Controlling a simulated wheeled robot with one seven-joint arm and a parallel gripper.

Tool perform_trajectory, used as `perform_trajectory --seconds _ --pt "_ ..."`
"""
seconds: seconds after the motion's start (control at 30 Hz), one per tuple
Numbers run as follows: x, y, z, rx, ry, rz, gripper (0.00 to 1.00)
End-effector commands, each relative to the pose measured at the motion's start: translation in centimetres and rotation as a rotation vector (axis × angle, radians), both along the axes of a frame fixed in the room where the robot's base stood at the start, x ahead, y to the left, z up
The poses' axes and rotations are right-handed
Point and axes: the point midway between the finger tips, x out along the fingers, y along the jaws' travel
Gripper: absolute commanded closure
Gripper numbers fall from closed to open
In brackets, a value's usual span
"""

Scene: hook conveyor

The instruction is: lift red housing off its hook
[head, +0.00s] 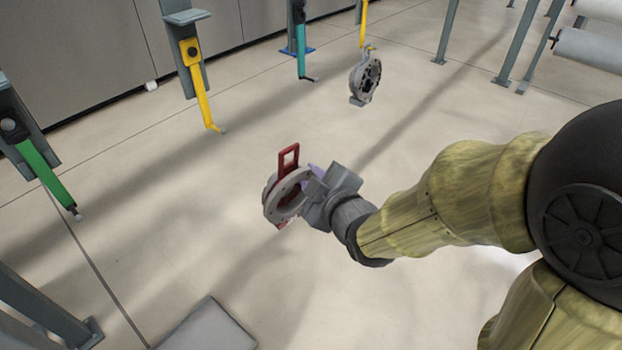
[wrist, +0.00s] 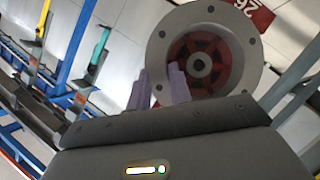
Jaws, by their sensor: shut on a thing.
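No hook passes through the loop, and the housing hangs in the air away from the hooks. My gripper (head: 312,182) is shut on its right side. In the wrist view the housing's grey flange (wrist: 157,50) and red inside face me, with a red tag at upper right. The purple fingertips (wrist: 160,88) of my gripper lie at the flange's lower left edge. The yellow hook (head: 201,90) and green hook (head: 47,175) at left are empty.
A grey housing (head: 365,80) hangs on another yellow hook (head: 363,25) at the back. A teal hook (head: 300,45) hangs empty. A grey flat-topped box (head: 208,328) stands at the bottom. Grey posts stand at right and lower left. Open floor lies between.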

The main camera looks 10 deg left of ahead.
Motion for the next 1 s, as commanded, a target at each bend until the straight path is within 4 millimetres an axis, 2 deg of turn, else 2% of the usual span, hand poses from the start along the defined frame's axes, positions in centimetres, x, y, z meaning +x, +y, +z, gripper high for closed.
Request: perform_trajectory --seconds 1.0 --pt "-0.75 -0.95 0.06 0.005 -0.009 0.011 1.00"
